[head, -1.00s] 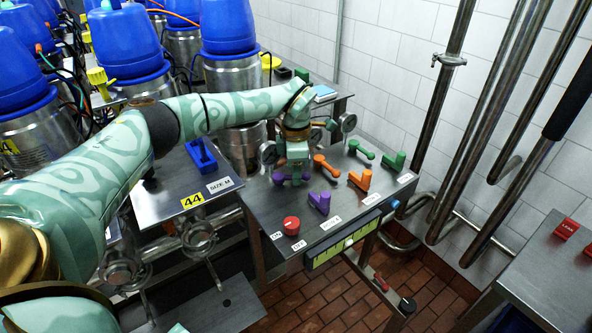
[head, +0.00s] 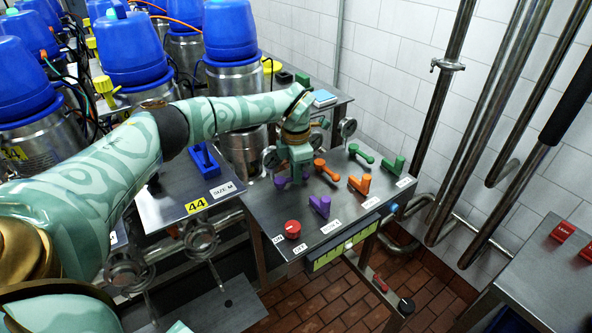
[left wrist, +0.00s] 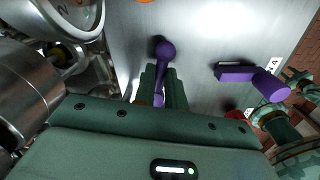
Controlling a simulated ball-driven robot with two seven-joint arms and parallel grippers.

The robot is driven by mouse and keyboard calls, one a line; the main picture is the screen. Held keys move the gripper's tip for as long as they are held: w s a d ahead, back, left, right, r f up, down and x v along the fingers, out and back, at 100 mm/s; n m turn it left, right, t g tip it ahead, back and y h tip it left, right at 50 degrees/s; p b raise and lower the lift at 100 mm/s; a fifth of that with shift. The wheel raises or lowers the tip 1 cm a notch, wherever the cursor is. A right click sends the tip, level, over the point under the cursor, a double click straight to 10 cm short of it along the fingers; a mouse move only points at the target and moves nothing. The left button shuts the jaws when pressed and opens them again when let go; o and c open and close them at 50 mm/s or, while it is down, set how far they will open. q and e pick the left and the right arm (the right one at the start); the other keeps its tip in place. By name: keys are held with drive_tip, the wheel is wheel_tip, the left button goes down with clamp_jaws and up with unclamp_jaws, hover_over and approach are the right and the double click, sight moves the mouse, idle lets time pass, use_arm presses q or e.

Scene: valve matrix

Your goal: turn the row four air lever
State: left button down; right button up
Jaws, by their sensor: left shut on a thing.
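A steel bench panel (head: 263,215) carries purple, orange and green levers in pairs. My left gripper (head: 296,177) reaches down onto the ball-ended purple lever (head: 280,182), mostly hidden behind it in the head view. In the left wrist view, the same purple lever (left wrist: 165,52) runs between the fingers of my left gripper (left wrist: 163,84), which is shut on it; its round end sticks out beyond them. The other purple lever (head: 320,206) stands apart and also shows in the left wrist view (left wrist: 250,78). My right gripper is not in view.
Orange levers (head: 361,184) and green levers (head: 394,165) stand farther along the panel. A red knob (head: 293,229) is at its near corner. Round gauges (head: 348,128) stand behind. Steel pipes (head: 445,120) run up the tiled wall at right.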

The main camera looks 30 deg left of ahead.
use_arm(q)
drive_tip(key=c, duration=1.5)
unclamp_jaws()
drive_tip(key=shift+o, duration=0.2)
wheel_tip(320, 180, up, 16)
drive_tip(key=p, duration=0.1)
drive_tip(key=shift+r+p, duration=0.2)
drive_tip(key=shift+p, duration=0.1)
